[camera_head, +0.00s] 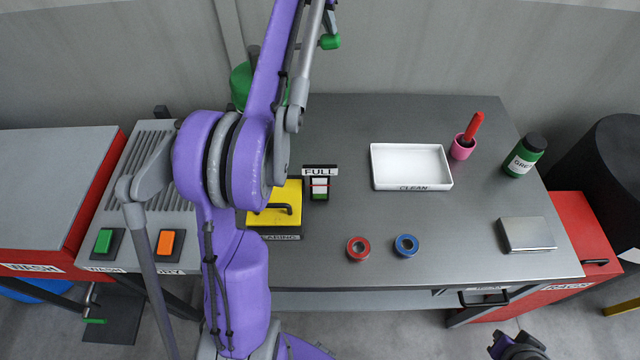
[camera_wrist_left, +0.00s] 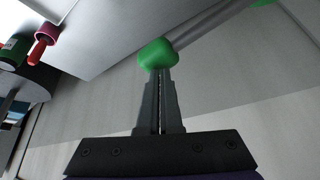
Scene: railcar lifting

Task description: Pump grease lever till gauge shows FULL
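The green grease pump body (camera_head: 240,86) stands at the back left of the bench, partly hidden by my purple left arm. The lever's green knob (camera_head: 330,41) shows to the right of that arm; it also shows in the left wrist view (camera_wrist_left: 157,54), with a grey rod (camera_wrist_left: 207,28) leading away. My left gripper (camera_head: 330,22) has its fingers together; in the left wrist view the tips (camera_wrist_left: 159,72) meet the knob, not spread around it. The gauge (camera_head: 319,190) under the FULL sign has green at the bottom, below a red line, with white above. My right gripper (camera_head: 517,346) shows partly at the bottom edge.
The grey bench (camera_head: 460,240) holds a yellow bearing fixture (camera_head: 262,218), a white CLEAN tray (camera_head: 411,165), a red ring (camera_head: 359,248), a blue ring (camera_head: 406,246), a pink cup (camera_head: 462,148), a green bottle (camera_head: 525,155) and a metal box (camera_head: 526,235). The middle is mostly clear.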

